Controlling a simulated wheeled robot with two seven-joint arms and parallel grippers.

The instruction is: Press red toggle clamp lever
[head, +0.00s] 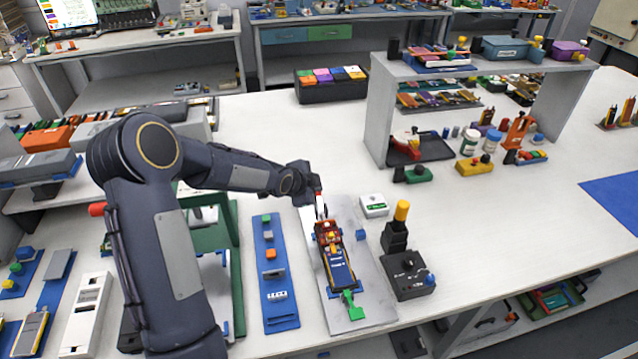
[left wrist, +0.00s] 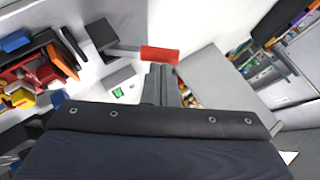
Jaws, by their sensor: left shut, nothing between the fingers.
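The red toggle clamp lever (left wrist: 160,54) shows in the left wrist view as a red grip on a metal rod, lying across the picture just beyond my fingertips. My left gripper (left wrist: 158,80) is shut and empty, with its tips very close to the red grip; I cannot tell whether they touch. In the head view my left gripper (head: 320,208) points down at the far end of the grey fixture plate (head: 370,290). A dark blue pouch cell (head: 341,277) with red and yellow parts lies on the plate. The lever is mostly hidden there by the gripper.
A black box (head: 408,275) with an orange-topped post (head: 401,211) stands right of the plate. A small white box (head: 373,206) sits beside its far end. A blue strip (head: 283,307) with small blocks lies to the left. The table centre is clear.

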